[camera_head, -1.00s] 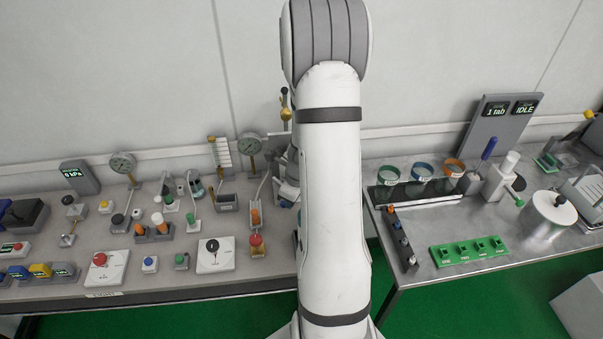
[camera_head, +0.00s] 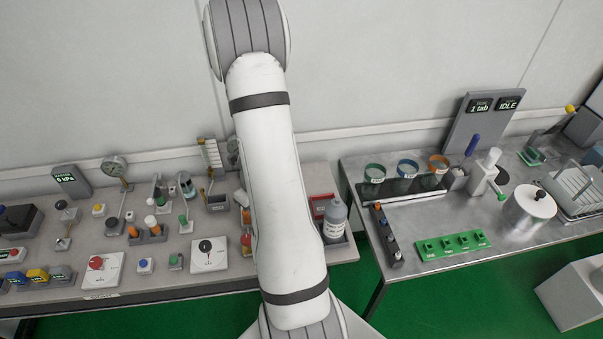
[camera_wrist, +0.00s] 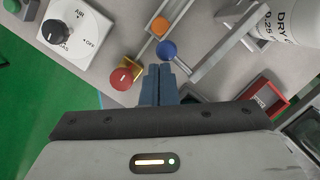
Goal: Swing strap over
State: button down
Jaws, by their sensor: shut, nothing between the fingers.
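In the wrist view my gripper (camera_wrist: 159,70) is shut and empty, its blue-grey fingertips close together. They point at a small fixture with a round blue knob (camera_wrist: 167,50), an orange knob (camera_wrist: 160,25) and a red knob (camera_wrist: 122,79) on a brass-coloured base. The blue knob is just beyond the tips; I cannot tell whether they touch. A thin pale bar (camera_wrist: 149,42) runs beside the orange knob. It may be the strap, but I cannot tell. In the head view my arm covers the gripper and most of the fixture; its red knob (camera_head: 246,239) shows at the arm's left edge.
A white plate with a black dial (camera_wrist: 53,32) lies left of the fixture. A grey-white bottle (camera_head: 335,218) and a red tray (camera_head: 320,205) stand to its right. Several small devices crowd the left bench. A green-floored gap separates it from the metal bench (camera_head: 440,265).

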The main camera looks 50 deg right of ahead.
jog(key=shift+w+a, duration=0.25)
jog(key=shift+w+d+r, duration=0.1)
jog(key=shift+d+r, duration=0.05)
dwell(0.4)
jog(key=shift+w+d+r+p, duration=0.15)
jog(key=shift+w+d+p, duration=0.2)
jog(key=shift+d+p, duration=0.25)
jog(key=s+a+r+p, duration=0.2)
jog(key=s+r+p, duration=0.2)
jog(key=r, duration=0.6)
jog(key=shift+s+a+r, duration=0.3)
jog(key=shift+s+a, duration=0.1)
jog(key=shift+s, duration=0.8)
